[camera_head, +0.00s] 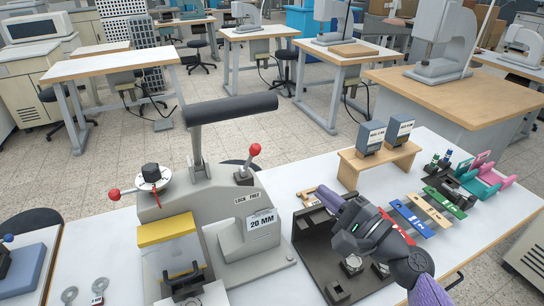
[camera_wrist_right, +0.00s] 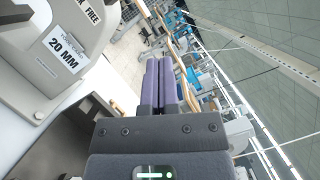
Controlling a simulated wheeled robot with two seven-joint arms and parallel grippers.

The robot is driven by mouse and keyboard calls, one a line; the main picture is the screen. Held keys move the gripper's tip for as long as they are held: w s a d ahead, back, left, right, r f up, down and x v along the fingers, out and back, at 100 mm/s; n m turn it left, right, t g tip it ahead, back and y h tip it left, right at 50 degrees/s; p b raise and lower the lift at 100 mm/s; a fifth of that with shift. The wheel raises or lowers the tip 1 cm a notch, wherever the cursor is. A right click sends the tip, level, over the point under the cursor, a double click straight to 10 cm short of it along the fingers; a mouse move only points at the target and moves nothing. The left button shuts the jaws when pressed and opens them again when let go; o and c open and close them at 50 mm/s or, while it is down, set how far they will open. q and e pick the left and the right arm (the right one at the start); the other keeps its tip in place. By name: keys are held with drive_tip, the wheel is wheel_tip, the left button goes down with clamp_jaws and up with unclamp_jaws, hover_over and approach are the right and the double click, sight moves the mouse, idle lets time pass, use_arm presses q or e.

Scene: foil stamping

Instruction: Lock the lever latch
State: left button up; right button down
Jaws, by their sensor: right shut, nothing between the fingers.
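The grey foil stamping press (camera_head: 200,210) stands on the white table. The lever latch (camera_head: 251,160), a short lever with a red ball, rises from its right shoulder and leans slightly right. Below it is a "LOCK FREE" label (camera_head: 253,196), partly seen in the right wrist view (camera_wrist_right: 88,14). My right gripper (camera_head: 322,195) is right of the press and apart from the lever. Its purple fingers (camera_wrist_right: 160,66) are together and empty. The lever's ball is outside the right wrist view. My left gripper is not in view.
A second red-ball handle (camera_head: 115,194) is on the press's left, and a thick dark bar (camera_head: 231,109) is above it. A dark tray (camera_head: 320,255) lies under my right arm. A wooden stand (camera_head: 378,163) with two boxes and coloured items are to the right.

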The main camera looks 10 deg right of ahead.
sight(250, 159)
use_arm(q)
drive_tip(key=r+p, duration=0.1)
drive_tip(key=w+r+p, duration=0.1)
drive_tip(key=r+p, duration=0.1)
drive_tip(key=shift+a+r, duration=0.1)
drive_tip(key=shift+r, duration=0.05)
use_arm(e)
drive_tip(key=s+a+r+x, duration=0.1)
drive_tip(key=a+x, duration=0.1)
drive_tip(key=x, duration=1)
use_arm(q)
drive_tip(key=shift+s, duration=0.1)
use_arm(e)
drive_tip(key=shift+s, duration=0.2)
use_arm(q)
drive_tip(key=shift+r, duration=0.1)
use_arm(e)
drive_tip(key=shift+a+r, duration=0.1)
